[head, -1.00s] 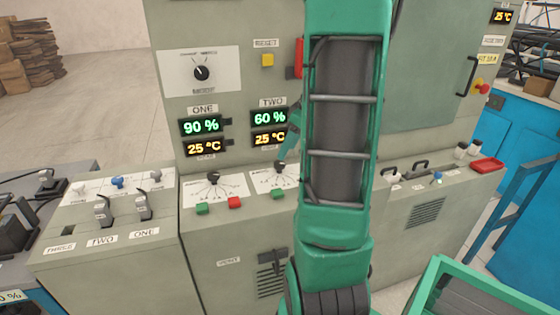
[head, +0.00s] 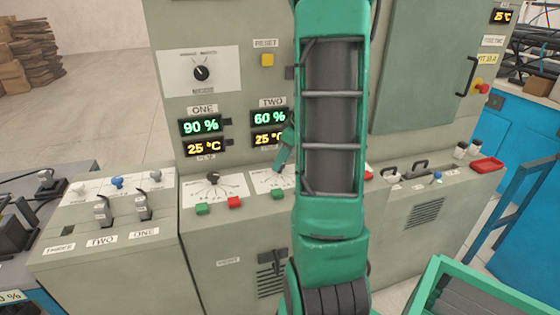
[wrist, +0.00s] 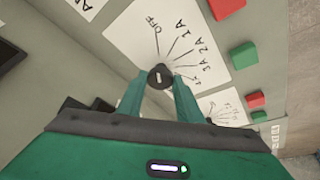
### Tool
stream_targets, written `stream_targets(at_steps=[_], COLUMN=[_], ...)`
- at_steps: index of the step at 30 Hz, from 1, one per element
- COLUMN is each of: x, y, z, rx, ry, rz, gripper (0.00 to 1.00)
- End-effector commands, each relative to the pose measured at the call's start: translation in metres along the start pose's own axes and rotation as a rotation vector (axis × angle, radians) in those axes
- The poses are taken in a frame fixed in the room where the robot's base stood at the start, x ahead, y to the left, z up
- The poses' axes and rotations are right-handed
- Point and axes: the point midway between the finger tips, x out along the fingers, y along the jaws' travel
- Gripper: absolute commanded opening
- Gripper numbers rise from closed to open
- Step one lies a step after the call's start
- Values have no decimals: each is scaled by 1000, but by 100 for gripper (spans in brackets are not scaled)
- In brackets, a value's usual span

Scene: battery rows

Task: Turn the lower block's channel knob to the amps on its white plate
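My gripper (wrist: 160,84) points down at a round dark channel knob (wrist: 160,76) on a white dial plate (wrist: 125,30). The plate reads OFF, 1A, 2A, 3A and a further mark partly covered by a finger. The green fingers stand on either side of the knob with the knob between their tips. They look apart, and I cannot see firm contact. A small pale mark shows on the knob; which figure it faces is unclear. In the head view my gripper (head: 284,152) covers the knob on the second dial plate (head: 262,184), below the TWO displays.
Another dial plate (head: 213,188) with its own knob lies to the left, with green (head: 202,209) and red (head: 235,203) buttons. A green button (head: 278,194) sits close by my gripper. A large selector (head: 201,73) and a yellow reset button (head: 267,60) are above.

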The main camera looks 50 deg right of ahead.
Motion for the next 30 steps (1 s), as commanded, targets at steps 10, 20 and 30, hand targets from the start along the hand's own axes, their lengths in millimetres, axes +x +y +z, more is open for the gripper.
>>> stream_targets(at_steps=[10, 20, 30], x=[-1, 0, 0], y=[0, -4, -6], z=[0, -1, -2], rx=[39, 239, 536], ry=[0, 1, 0], rz=[18, 100, 223], gripper=[10, 10, 10])
